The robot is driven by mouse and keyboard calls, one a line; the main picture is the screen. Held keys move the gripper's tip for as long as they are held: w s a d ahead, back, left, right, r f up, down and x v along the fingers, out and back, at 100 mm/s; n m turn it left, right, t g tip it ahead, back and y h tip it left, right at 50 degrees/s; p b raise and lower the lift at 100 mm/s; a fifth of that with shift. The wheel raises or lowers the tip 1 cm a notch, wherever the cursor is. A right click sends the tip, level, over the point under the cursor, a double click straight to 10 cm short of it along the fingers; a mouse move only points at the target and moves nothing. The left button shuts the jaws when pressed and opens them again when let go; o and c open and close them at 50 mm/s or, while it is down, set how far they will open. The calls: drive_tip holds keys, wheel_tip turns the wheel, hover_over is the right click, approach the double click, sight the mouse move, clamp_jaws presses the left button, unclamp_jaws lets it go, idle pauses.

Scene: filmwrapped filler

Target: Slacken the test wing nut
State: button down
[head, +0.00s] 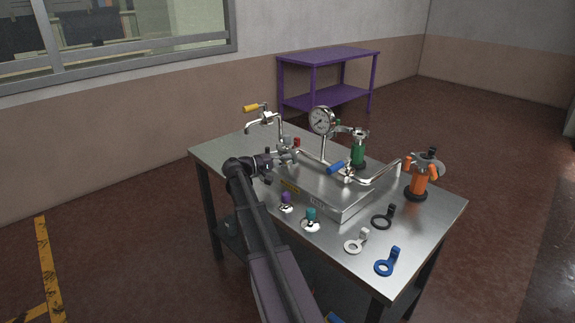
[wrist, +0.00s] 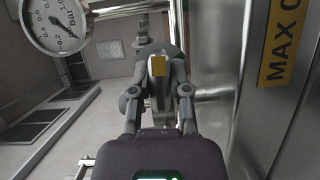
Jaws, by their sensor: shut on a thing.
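My gripper (head: 291,156) reaches over the left side of the steel rig, left of the gauge. In the wrist view its two fingers (wrist: 158,72) are closed around a small part with a yellow face (wrist: 158,66). This may be the test wing nut, but the fingers hide most of it and its wings cannot be made out. A metal pipe stands behind the fingertips. The pressure gauge (head: 322,120) stands on the rig and also shows at the wrist view's upper left (wrist: 60,22).
The rig's metal box (head: 345,208) fills the table's middle. A blue-handled valve (head: 336,167), a green clamp (head: 358,150) and an orange one (head: 417,180) stand rightward. Ring tags, black (head: 382,220), white (head: 356,242) and blue (head: 386,264), lie at the front right. Purple-topped (head: 286,198) and teal-topped (head: 311,214) pieces stand in front.

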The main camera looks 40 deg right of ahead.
drive_tip(key=n+b, duration=0.1)
drive_tip(key=n, duration=0.1)
drive_tip(key=n+h+b, duration=0.1)
drive_tip(key=shift+a+f+n, duration=0.15)
drive_tip(key=shift+f+n, duration=0.05)
drive_tip(key=shift+n, duration=0.2)
drive_tip(key=n+h+b, duration=0.1)
drive_tip(key=n+b, duration=0.1)
drive_tip(key=n, duration=0.2)
drive_tip(key=shift+h, duration=0.4)
drive_tip(key=n+t+h+b, duration=0.1)
drive_tip(key=n, duration=0.3)
drive_tip(key=shift+r+t+b, duration=0.1)
drive_tip(key=shift+t+b, duration=0.2)
drive_tip(key=shift+t, duration=0.1)
drive_tip(key=shift+r+n+t+h+b, duration=0.1)
drive_tip(key=shift+n+t+h+b, duration=0.5)
drive_tip(key=shift+n, duration=1.7)
drive_tip(key=shift+t, duration=0.5)
drive_tip(key=c, duration=0.6)
unclamp_jaws()
drive_tip(key=shift+r+p, duration=0.15)
drive_tip(key=shift+p, duration=0.15)
